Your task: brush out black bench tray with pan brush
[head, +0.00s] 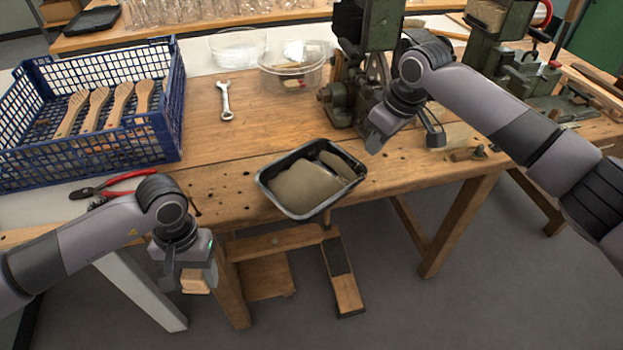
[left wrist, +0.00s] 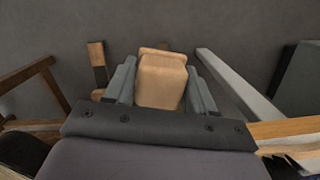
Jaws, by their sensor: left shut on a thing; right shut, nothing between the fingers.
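The black bench tray (head: 262,190) sits on the front part of the wooden bench, with brownish-grey material spread over its floor and heaped at its right side. My left gripper (head: 186,278) is shut on a pale wooden piece, apparently the pan brush (head: 197,281), below and left of the tray, in front of the bench edge. In the left wrist view the brush (left wrist: 162,82) shows as a wooden block between both fingers; no bristles can be made out. My right gripper (head: 374,144) is shut and empty, just right of the tray and above the bench.
A blue crate (head: 150,120) with several wooden brush bodies stands at the left. Red-handled pliers (head: 115,187), a wrench (head: 225,100) and a clear tub (head: 290,82) lie around. A green machine (head: 345,100) stands behind the tray. A wooden pedal (head: 345,285) is below the bench.

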